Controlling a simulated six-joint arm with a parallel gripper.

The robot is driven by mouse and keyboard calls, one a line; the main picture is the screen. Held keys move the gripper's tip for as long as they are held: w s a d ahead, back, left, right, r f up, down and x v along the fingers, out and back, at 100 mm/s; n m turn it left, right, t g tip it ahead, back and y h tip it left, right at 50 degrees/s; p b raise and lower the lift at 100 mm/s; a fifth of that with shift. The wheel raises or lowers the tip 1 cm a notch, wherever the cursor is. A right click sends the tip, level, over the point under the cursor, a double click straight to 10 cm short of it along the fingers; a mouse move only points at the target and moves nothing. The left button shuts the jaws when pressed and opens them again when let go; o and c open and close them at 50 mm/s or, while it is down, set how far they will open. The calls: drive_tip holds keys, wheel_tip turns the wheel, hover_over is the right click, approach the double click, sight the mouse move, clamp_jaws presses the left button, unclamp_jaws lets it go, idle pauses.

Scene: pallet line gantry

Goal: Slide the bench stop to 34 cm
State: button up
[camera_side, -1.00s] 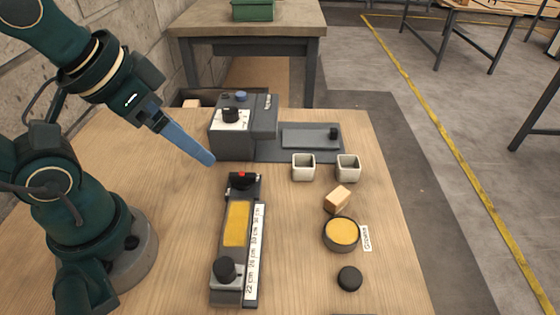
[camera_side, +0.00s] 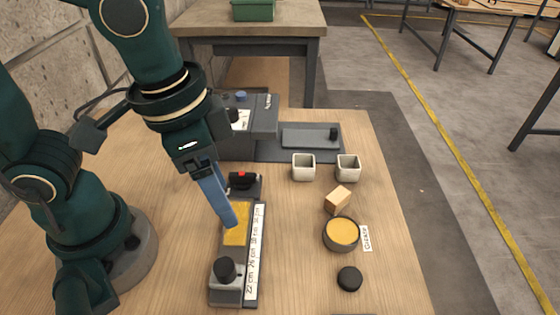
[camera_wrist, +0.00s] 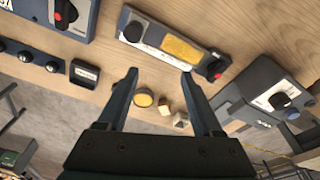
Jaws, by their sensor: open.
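The bench stop (camera_side: 226,288) is a grey carriage with a black knob (camera_side: 225,268) at the near end of its rail, beside the 22 cm end of the white scale (camera_side: 256,255). A yellow strip (camera_side: 237,222) runs along the rail, with a red-marked black block (camera_side: 242,181) at the far end. In the wrist view the knob (camera_wrist: 133,31) is at the upper left of the rail. My gripper (camera_side: 231,220) is open and empty, its tips appearing over the yellow strip, beyond the knob. Its two spread fingers show in the wrist view (camera_wrist: 159,74). Their height above the rail is unclear.
A grey machine (camera_side: 262,118) stands behind the rail, partly hidden by my arm. To the right are two pale cups (camera_side: 303,168), a wooden block (camera_side: 337,199), a round dish with yellow contents (camera_side: 341,232) and a black puck (camera_side: 349,278). Bare wood lies between them and the scale.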

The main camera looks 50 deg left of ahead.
sight(223, 266)
drive_tip(key=s+d+f+m+g, duration=0.1)
drive_tip(key=s, duration=0.1)
drive_tip(key=s+d+f+m+y, duration=0.1)
drive_tip(key=d+f, duration=0.1)
drive_tip(key=shift+s+d+f+m+g, duration=0.2)
drive_tip(key=shift+s+d+m+g, duration=0.1)
drive_tip(key=shift+s+m+g, duration=0.1)
drive_tip(key=shift+f, duration=2.5)
clamp_jaws()
